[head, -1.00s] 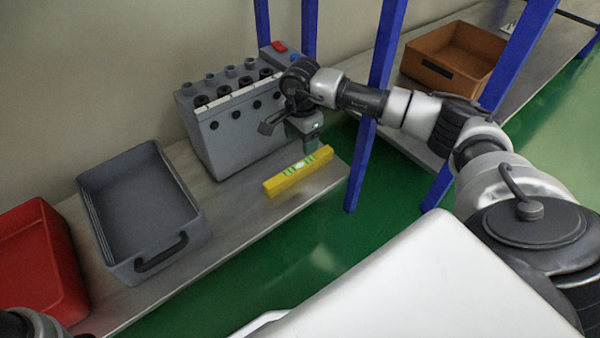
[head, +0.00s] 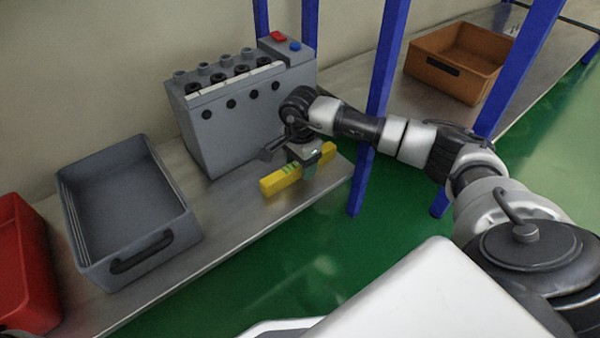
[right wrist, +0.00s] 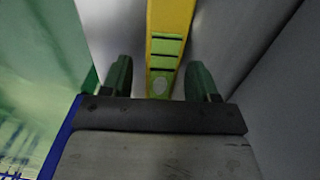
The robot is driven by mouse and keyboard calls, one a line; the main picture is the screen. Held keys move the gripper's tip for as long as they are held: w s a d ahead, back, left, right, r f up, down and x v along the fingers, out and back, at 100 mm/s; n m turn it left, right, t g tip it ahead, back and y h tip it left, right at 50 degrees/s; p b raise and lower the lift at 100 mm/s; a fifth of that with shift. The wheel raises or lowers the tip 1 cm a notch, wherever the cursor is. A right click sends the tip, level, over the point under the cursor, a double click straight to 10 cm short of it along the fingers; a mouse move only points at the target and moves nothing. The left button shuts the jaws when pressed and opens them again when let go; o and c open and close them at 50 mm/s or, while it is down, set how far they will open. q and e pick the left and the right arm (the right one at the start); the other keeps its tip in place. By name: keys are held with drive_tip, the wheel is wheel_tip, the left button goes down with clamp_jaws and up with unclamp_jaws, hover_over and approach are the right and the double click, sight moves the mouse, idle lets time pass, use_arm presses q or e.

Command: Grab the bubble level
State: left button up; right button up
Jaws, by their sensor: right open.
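The yellow bubble level (head: 280,181) lies near the front edge of the metal shelf, in front of the grey machine. My right gripper (head: 310,172) is over the level in the head view and hides part of it. In the right wrist view the level (right wrist: 168,45) runs between the two open fingers (right wrist: 160,82), with its green vial marks showing. A gap shows on each side between level and fingers. My left gripper is not in view.
A grey machine (head: 232,128) with black knobs stands behind the level. A grey bin (head: 150,262) and a red bin (head: 35,270) stand to the left. Blue posts (head: 382,100) rise close to my right arm. A brown bin (head: 455,85) sits on the far shelf.

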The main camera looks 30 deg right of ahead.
drive_tip(key=shift+r, duration=0.1)
drive_tip(key=c, duration=1.1)
drive_tip(key=shift+o, duration=0.2)
drive_tip(key=shift+r, duration=0.1)
